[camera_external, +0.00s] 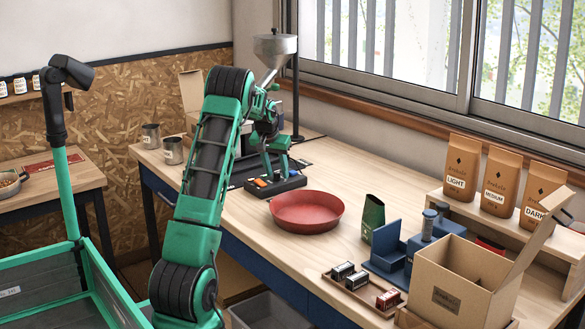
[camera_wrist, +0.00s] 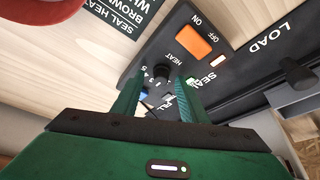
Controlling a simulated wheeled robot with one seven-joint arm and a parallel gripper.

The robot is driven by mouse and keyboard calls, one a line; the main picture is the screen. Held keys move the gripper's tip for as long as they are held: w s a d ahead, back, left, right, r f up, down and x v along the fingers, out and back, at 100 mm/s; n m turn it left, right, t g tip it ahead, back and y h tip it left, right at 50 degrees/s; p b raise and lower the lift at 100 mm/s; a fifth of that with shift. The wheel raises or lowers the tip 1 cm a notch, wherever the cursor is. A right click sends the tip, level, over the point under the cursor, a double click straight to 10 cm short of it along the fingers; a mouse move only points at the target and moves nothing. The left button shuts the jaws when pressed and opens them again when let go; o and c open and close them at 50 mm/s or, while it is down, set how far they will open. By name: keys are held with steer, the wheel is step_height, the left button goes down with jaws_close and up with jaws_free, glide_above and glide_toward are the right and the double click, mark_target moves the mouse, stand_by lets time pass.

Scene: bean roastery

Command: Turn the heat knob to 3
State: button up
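The heat knob (camera_wrist: 154,99) is a small dark dial on a black control panel (camera_wrist: 172,32), below the word HEAT in the wrist view. Numbers, among them 5, 4 and 3, ring its edge; the pointer is too small to read. My gripper (camera_wrist: 157,85) is open, its two green fingers on either side of the knob; I cannot tell whether they touch it. In the external view my gripper (camera_external: 268,160) hangs over the black panel (camera_external: 285,185) on the bench. The knob is not discernible there.
An orange ON/OFF switch (camera_wrist: 193,40) sits beside the knob, near the words SEAL and LOAD. A red bowl (camera_external: 307,212) stands close to the panel's right. A metal hopper (camera_external: 275,48) rises behind. Two metal cups (camera_external: 172,151) stand left; an open cardboard box (camera_external: 462,285) stands at front right.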

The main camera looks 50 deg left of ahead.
steer(key=v, duration=1)
steer(key=shift+r, duration=0.35)
steer(key=shift+d, duration=0.2)
